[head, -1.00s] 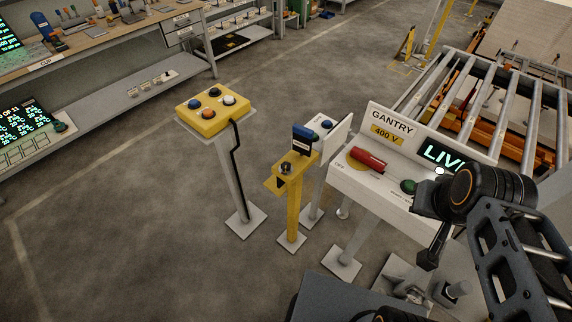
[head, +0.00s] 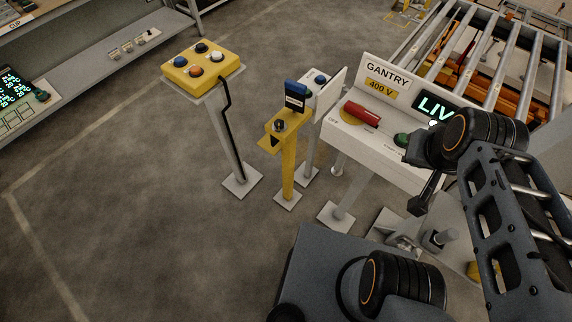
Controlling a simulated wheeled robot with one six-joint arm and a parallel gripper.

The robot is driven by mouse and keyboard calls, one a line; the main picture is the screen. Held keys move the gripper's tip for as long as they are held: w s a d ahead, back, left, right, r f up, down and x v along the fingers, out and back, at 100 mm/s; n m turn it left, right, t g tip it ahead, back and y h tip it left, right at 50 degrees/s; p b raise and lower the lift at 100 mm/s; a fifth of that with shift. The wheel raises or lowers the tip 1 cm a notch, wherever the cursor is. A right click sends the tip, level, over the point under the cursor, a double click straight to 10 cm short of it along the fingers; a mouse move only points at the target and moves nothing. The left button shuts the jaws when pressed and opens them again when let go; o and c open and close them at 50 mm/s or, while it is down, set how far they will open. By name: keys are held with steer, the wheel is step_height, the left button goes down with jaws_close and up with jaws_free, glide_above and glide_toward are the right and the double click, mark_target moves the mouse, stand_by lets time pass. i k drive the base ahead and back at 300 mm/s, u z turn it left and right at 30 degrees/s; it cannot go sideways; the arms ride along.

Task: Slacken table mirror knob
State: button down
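I cannot make out a table mirror or its knob for certain in the head view. A small dark knob (head: 280,124) sits on a yellow post (head: 288,170) in the middle, but I cannot tell if it belongs to a mirror. My gripper (head: 418,205) hangs at the right, in front of the white gantry panel. It is small, dark and partly seen edge-on, so its opening is unclear. It is well to the right of the yellow post and apart from it.
A yellow button box (head: 203,68) stands on a pedestal to the left. A roller conveyor (head: 480,50) is behind. The floor at left is clear.

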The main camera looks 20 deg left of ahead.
mark_target(279, 123)
steer(key=u, duration=1.65)
steer(key=i, duration=0.35)
steer(key=z, duration=0.2)
